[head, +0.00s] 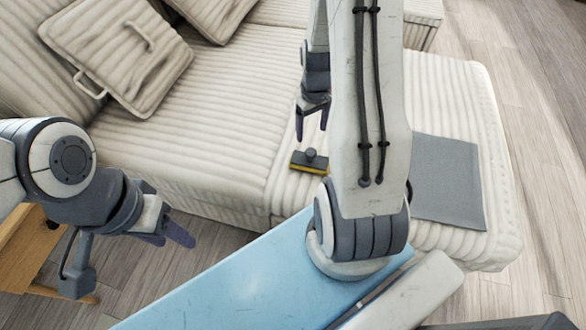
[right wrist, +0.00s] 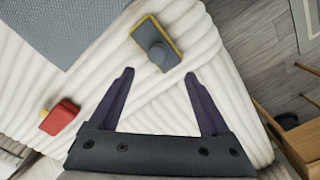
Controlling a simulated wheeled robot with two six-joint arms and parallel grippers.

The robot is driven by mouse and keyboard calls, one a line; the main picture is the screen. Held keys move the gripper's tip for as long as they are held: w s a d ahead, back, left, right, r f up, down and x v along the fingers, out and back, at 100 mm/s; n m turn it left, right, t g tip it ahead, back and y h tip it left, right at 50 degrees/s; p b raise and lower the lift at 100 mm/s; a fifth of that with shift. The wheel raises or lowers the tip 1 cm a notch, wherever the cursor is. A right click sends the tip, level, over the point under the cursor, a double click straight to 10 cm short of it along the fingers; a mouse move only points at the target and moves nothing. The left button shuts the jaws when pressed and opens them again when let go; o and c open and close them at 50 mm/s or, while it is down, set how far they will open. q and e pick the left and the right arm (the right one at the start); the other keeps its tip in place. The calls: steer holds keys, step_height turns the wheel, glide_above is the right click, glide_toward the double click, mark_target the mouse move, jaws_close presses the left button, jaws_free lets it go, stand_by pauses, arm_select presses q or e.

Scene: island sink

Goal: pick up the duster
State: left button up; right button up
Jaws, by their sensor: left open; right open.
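The duster (head: 309,162) is a small dark grey block with a knob on top and a yellow edge. It lies on the ribbed cream sofa seat, and it also shows in the right wrist view (right wrist: 155,45). My right gripper (head: 312,122) is open and empty, with its fingers pointing down at the duster. In the right wrist view the duster sits just beyond and between the fingertips (right wrist: 159,76), apart from them. My left gripper (head: 171,238) is open and empty at the lower left, in front of the sofa.
A grey cloth (head: 447,182) lies flat on the sofa, right of my right arm. A red object (right wrist: 60,117) lies left of my right gripper in the wrist view. Cushions (head: 118,55) lean at the back left. A wooden table (head: 28,250) stands at lower left.

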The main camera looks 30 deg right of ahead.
steer(key=b, duration=0.1)
glide_above(311, 151)
steer(key=f, duration=0.5)
steer(key=shift+s+f, duration=0.2)
steer(key=f+b, duration=0.2)
steer(key=f, duration=0.4)
steer(key=shift+w+f, duration=0.2)
jaws_close()
